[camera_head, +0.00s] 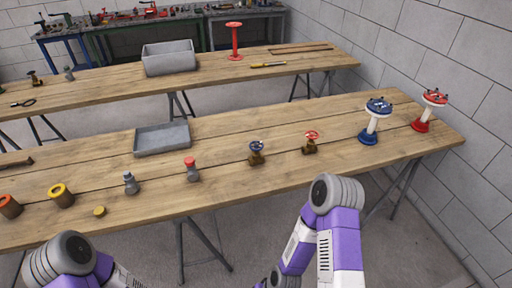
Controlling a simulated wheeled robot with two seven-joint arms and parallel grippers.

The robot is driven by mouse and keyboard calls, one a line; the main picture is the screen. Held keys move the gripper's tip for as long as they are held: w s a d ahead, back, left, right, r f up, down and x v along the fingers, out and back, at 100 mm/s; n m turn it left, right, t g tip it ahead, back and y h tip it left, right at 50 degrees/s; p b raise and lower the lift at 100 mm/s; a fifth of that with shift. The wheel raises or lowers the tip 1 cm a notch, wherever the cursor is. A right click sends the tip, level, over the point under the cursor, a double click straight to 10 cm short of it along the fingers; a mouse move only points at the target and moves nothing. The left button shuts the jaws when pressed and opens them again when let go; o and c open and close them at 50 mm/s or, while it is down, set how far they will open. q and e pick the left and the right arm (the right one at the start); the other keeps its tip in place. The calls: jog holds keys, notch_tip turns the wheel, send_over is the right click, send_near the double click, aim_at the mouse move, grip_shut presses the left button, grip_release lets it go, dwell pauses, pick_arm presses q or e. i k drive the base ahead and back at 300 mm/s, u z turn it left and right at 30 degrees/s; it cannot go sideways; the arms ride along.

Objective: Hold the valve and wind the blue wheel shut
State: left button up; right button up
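A small brass valve (256,158) with a blue wheel (257,146) stands upright on the near wooden table, near its front edge. A larger blue wheel (379,105) tops a white post on a blue base (368,138) at the table's right end. Beside the small blue-wheeled valve is a similar brass valve with a red wheel (311,134). Neither of my grippers shows. Only arm links of mine show at the bottom, in front of the table, and nothing is seen touching either blue wheel. How far the wheels are turned cannot be told.
A red-wheeled post (435,98) stands at the far right, near the block wall. A grey tray (162,139), grey fittings (130,184) and orange and yellow rolls (61,195) share the near table (225,195). A second table (210,78) stands behind.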

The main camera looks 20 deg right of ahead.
aim_at(256, 146)
jog(key=k, duration=0.5)
jog(key=z, duration=1.75)
jog(key=i, duration=1)
jog(key=u, duration=1.7)
